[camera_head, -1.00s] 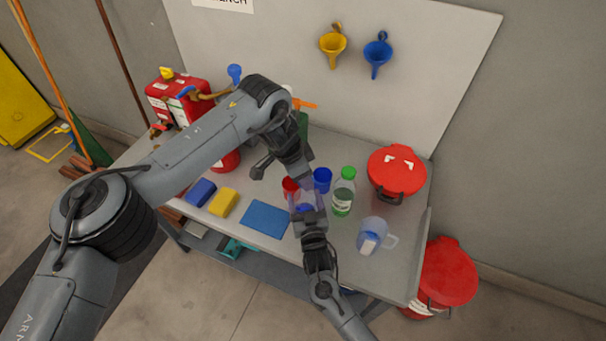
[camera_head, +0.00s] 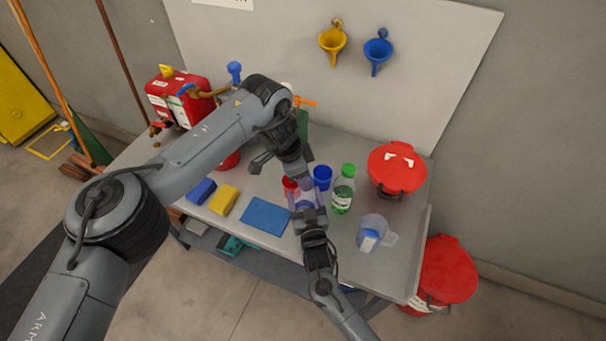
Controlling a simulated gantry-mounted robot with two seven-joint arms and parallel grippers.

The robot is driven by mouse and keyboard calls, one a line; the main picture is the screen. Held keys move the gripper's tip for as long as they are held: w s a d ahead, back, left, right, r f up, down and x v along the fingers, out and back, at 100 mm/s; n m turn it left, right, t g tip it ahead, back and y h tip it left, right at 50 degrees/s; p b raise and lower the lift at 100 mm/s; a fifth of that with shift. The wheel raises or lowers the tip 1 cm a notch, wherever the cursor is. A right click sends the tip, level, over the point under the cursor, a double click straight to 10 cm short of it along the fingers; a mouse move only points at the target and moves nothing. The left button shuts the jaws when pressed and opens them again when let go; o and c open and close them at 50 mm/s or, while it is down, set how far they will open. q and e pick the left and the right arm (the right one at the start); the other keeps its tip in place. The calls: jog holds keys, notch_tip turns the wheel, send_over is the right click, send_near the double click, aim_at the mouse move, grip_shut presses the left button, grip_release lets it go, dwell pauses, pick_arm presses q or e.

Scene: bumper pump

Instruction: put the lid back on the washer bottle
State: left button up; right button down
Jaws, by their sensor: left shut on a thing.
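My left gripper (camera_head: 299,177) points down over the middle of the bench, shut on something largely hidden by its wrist. Just below it is a see-through bluish-purple vessel (camera_head: 307,196), perhaps the washer bottle. My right gripper (camera_head: 311,217) reaches up from the bottom of the view to this vessel; its fingers are too small to read. I cannot make out a separate lid at the vessel.
A red cup (camera_head: 290,187) and a blue cup (camera_head: 322,178) stand close by the grippers. A clear jug (camera_head: 374,233) and a red lidded bucket (camera_head: 397,168) stand to the right. A blue mat (camera_head: 265,216), yellow sponge (camera_head: 223,200) and blue block (camera_head: 201,191) lie left.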

pick_arm(q)
jog(key=m, duration=0.1)
jog(key=m+g, duration=0.1)
jog(key=shift+s+f+m, duration=0.1)
jog(key=shift+f+m, duration=0.2)
jog(key=shift+f, duration=0.1)
jog(key=shift+m, duration=0.5)
jog(key=m, duration=0.3)
jog(key=shift+w+d+r+g, duration=0.2)
jog(key=shift+w+r+g, duration=0.1)
jog(key=shift+w, duration=0.1)
jog(key=shift+s+a+r+m+g, duration=0.15)
jog(key=shift+m+g, duration=0.25)
jog(key=shift+m, duration=0.4)
jog(key=o, duration=1)
jog(key=shift+r, duration=0.1)
